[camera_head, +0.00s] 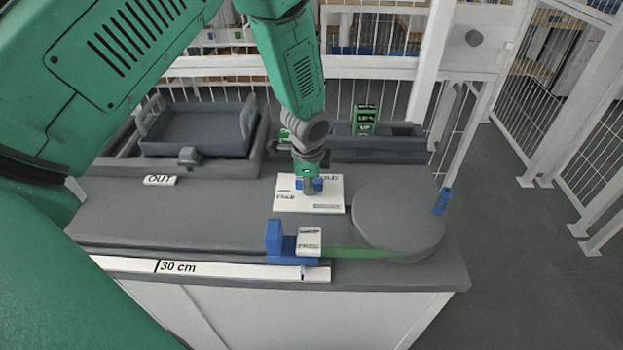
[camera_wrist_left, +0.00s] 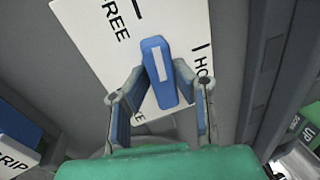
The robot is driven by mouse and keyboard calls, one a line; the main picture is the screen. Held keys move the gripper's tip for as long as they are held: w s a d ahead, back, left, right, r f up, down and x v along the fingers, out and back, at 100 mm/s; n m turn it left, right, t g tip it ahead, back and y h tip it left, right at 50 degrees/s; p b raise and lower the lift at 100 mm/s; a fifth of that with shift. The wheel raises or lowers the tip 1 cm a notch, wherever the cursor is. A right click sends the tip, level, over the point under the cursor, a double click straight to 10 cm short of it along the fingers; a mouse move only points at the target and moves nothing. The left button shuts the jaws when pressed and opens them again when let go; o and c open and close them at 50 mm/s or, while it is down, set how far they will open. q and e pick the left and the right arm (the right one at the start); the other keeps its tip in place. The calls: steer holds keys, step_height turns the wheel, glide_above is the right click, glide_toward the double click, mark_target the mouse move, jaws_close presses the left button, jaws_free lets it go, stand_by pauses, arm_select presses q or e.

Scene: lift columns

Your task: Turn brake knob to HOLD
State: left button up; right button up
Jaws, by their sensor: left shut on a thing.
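The brake knob is a blue bar with a white stripe (camera_wrist_left: 160,66), on a white plate (camera_head: 328,205) marked FREE and HOLD. In the left wrist view the plate (camera_wrist_left: 100,45) lies under the knob, and the stripe points up, closer to the FREE tick than to the HOLD tick. My left gripper (camera_head: 308,188) reaches down from above onto the plate. In the left wrist view its fingers (camera_wrist_left: 159,74) are shut on the knob, one on each side. In the head view the gripper hides part of the knob. My right gripper is not in view.
A blue slider with a white label (camera_head: 308,241) sits in front of the plate, beside a 30 cm scale (camera_head: 215,268). A round grey disc (camera_head: 400,218) with a blue peg (camera_head: 442,201) stands to the right. A grey tray (camera_head: 195,130) is at the back left.

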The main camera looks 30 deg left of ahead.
arm_select(q)
steer(key=m+p, duration=0.1)
steer(key=m, duration=0.1)
steer(key=m+p, duration=0.1)
steer(key=m, duration=0.1)
steer(key=shift+a+r+h, duration=0.1)
steer(key=shift+a+h, duration=0.1)
steer(key=shift+h, duration=0.2)
steer(key=shift+w+m+p, duration=0.1)
steer(key=shift+m+p, duration=0.4)
steer(key=shift+m, duration=0.3)
steer(key=shift+m+p, duration=0.6)
steer(key=m+h+p, duration=0.1)
steer(key=m+p, duration=0.1)
steer(key=m, duration=0.1)
steer(key=shift+m, duration=0.4)
steer(key=shift+m+p, duration=0.45)
steer(key=shift+m, duration=0.25)
steer(key=shift+d, duration=0.1)
